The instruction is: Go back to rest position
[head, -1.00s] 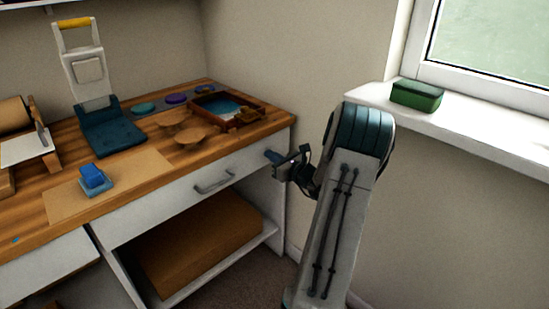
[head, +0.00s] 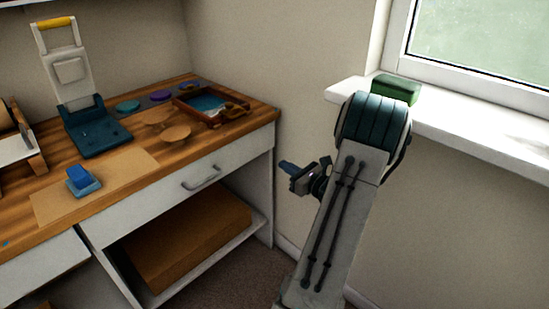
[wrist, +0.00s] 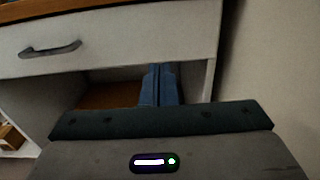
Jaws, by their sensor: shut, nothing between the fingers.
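My gripper (head: 287,167) is in the air to the right of the workbench, apart from it, at about the height of the drawer. In the wrist view its two blue fingers (wrist: 160,85) lie side by side, shut with nothing between them. Past the fingers the wrist view shows the drawer front (wrist: 120,42) and the open shelf below it. My arm stands folded in the right half of the head view, in front of the wall and window sill.
The wooden workbench (head: 130,160) carries a blue block on a tray (head: 82,180), a teal press (head: 95,135), round wooden pieces and a framed tray (head: 212,103). A cardboard box (head: 185,240) fills the shelf. A green box (head: 396,88) sits on the sill (head: 450,120).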

